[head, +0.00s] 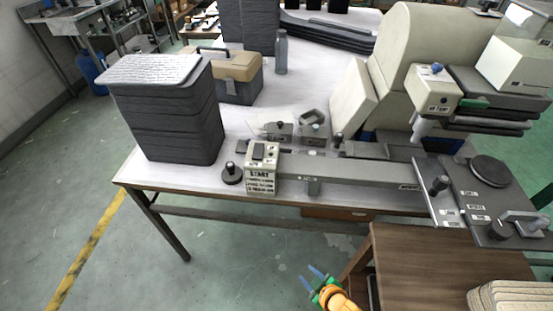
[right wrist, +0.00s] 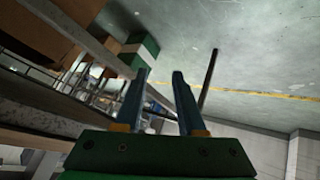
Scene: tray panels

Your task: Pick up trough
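No single thing is plainly a trough. A tall stack of dark tray-like pieces (head: 165,118) with a pale, ribbed top piece (head: 152,69) stands at the left end of the table. A pale ribbed stack (head: 512,296) shows partly at the bottom right corner, cut off by the frame. My right gripper (head: 312,275) is low in front of the table, well apart from both stacks. In the right wrist view its two blue fingers (right wrist: 160,76) are apart with nothing between them. My left gripper is in neither view.
The white table (head: 224,178) carries a grey machine bar with a START box (head: 262,172), a tan toolbox (head: 238,85) and a big beige machine (head: 422,60). A wooden cabinet (head: 425,258) stands at front right. Green floor (head: 225,260) is free at front left.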

